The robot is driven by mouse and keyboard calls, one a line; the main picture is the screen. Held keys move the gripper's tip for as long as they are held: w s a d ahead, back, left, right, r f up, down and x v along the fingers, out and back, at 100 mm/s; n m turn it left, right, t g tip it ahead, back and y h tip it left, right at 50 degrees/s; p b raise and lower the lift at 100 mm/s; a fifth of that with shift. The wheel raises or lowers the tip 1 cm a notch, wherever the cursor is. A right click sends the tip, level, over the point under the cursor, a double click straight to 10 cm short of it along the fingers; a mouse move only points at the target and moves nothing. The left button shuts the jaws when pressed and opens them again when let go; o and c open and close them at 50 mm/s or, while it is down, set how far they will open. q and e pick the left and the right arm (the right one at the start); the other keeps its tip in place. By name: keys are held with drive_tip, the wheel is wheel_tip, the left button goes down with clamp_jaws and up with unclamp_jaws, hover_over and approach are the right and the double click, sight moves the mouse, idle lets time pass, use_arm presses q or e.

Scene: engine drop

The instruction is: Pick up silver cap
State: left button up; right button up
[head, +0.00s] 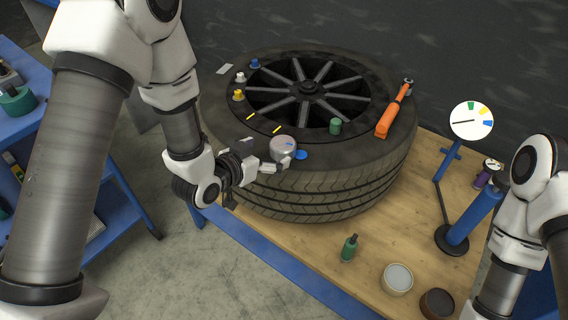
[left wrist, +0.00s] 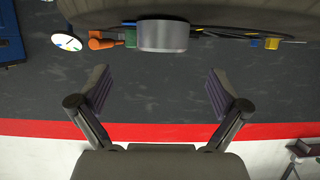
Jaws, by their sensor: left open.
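The silver cap (head: 283,147) is a short, round metal cylinder on the near sidewall of the tire (head: 345,190), which lies flat on the bench. In the left wrist view the cap (left wrist: 162,36) sits past the fingertips, centred between them. My left gripper (head: 266,166) is at the cap's near left side, with a finger close to it; contact cannot be told. In the left wrist view its fingers (left wrist: 157,76) are wide apart with nothing between them. My right arm shows at the lower right, but its gripper does not.
A blue disc (head: 301,155) lies right beside the cap. A green cap (head: 335,126), an orange-handled tool (head: 392,112) and small yellow, white and blue pieces sit on the tire. A green bottle (head: 349,248), tins and a dial stand (head: 471,120) occupy the wooden bench (head: 310,252).

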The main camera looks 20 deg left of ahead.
sight(277, 148)
use_arm(q)
drive_tip(key=x, duration=0.7)
drive_tip(key=shift+a+f+p, duration=0.15)
drive_tip(key=shift+a+p, duration=0.1)
drive_tip(key=shift+p, duration=0.1)
drive_tip(key=shift+s, duration=0.15)
drive_tip(key=c, duration=1.3)
